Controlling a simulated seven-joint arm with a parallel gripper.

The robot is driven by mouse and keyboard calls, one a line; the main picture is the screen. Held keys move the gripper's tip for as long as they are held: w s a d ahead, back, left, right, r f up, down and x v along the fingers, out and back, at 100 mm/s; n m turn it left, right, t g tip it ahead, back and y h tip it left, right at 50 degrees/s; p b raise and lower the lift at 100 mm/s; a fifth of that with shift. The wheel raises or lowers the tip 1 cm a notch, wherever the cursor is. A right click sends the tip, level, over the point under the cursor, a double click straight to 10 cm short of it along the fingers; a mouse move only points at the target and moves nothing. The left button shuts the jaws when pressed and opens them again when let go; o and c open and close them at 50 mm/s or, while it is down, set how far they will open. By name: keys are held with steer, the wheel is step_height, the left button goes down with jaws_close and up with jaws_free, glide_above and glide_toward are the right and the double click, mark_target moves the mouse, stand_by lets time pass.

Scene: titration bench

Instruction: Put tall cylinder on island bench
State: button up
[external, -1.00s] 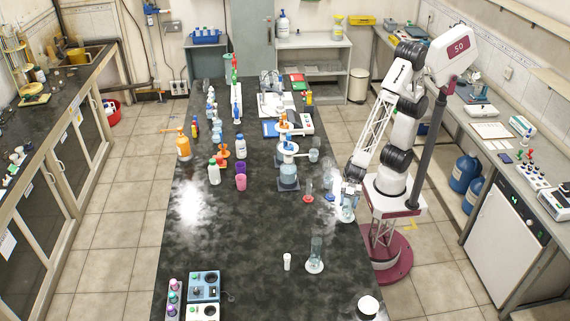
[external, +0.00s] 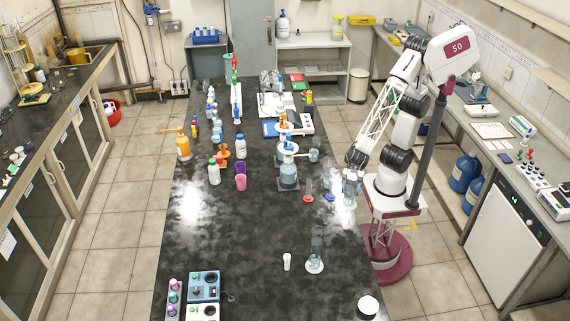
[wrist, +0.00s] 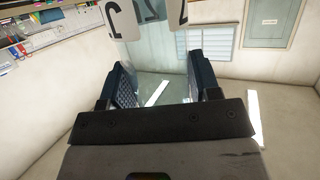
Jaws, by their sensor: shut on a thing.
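My gripper (external: 351,173) is at the right edge of the dark island bench (external: 250,240), shut on a clear glass vessel (external: 349,196), which looks like the tall cylinder. The vessel hangs roughly upright below the gripper, and its lower end appears just above the bench top. In the wrist view my two dark fingers (wrist: 160,84) stand apart with clear, faintly tinted glass between them. The glass is see-through, so its outline is hard to make out there. Another clear cylinder on a white base (external: 316,250) stands nearer the front of the bench.
A small white bottle (external: 287,262) and a white round dish (external: 369,305) stand toward the front. A red stopper (external: 308,198) and a flask on a stand (external: 289,175) are left of my gripper.

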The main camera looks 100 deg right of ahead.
step_height(320, 180, up, 23)
steer(key=w+d+m+t+h, duration=0.1)
steer(key=w+d+t, duration=0.1)
steer(key=w+d, duration=0.65)
steer(key=w+d+m+t+h, duration=0.15)
steer(key=w+d, duration=0.35)
steer(key=d, duration=0.7)
steer(key=w+d+m+t+h, duration=0.1)
steer(key=w+d+m, duration=0.1)
steer(key=w+d, duration=0.65)
steer(key=s+d+m+t+h, duration=0.2)
steer(key=s+d, duration=0.1)
steer(key=d, duration=1.6)
steer(key=s+d+m+t+h, duration=0.1)
steer(key=s+d+m+h, duration=0.1)
steer(key=d, duration=1.7)
step_height(320, 180, down, 26)
steer(key=shift+a, duration=0.3)
steer(key=shift+f, duration=0.1)
step_height(320, 180, down, 6)
